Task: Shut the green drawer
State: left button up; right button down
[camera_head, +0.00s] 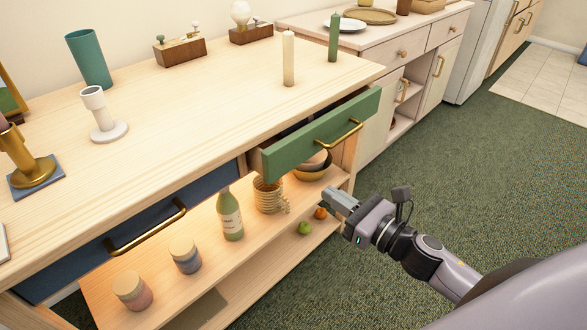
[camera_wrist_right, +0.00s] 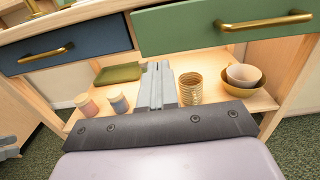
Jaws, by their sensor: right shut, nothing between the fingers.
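The green drawer (camera_head: 322,132) stands pulled partly out of the wooden console table (camera_head: 180,105), with a brass bar handle (camera_head: 340,136) on its front. In the right wrist view the green drawer (camera_wrist_right: 190,28) fills the upper right, with its handle (camera_wrist_right: 262,21). My right gripper (camera_head: 332,197) is shut and empty, in front of and below the drawer front, apart from it. It also shows in the right wrist view (camera_wrist_right: 158,72), with its fingers together.
A blue drawer (camera_head: 145,225) with a brass handle sits left of the green one. The lower shelf holds a green bottle (camera_head: 230,214), jars (camera_head: 185,254), a ribbed gold vessel (camera_head: 267,194), bowls (camera_head: 312,168) and fruit (camera_head: 304,228). Carpet (camera_head: 480,190) is open on the right.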

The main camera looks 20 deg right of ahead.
aim_at(284, 164)
pick_arm(q)
jog(key=shift+r, duration=0.2)
pick_arm(e)
jog(key=x, duration=1.1)
jog(key=shift+w+a, duration=0.15)
jog(key=shift+w, duration=0.1)
jog(key=shift+w+a, duration=0.1)
jog(key=shift+w, duration=0.2)
jog(key=b+x, duration=0.1)
jog(key=x, duration=0.5)
jog(key=shift+w, duration=0.1)
jog(key=shift+w+a+r, duration=0.1)
jog(key=shift+w+r, duration=0.05)
pick_arm(q)
jog(key=shift+w+a+f, duration=0.35)
jog(key=shift+w+f, duration=0.3)
jog(key=shift+w, duration=0.2)
pick_arm(e)
jog(key=shift+r, duration=0.15)
pick_arm(q)
jog(key=shift+s, duration=0.1)
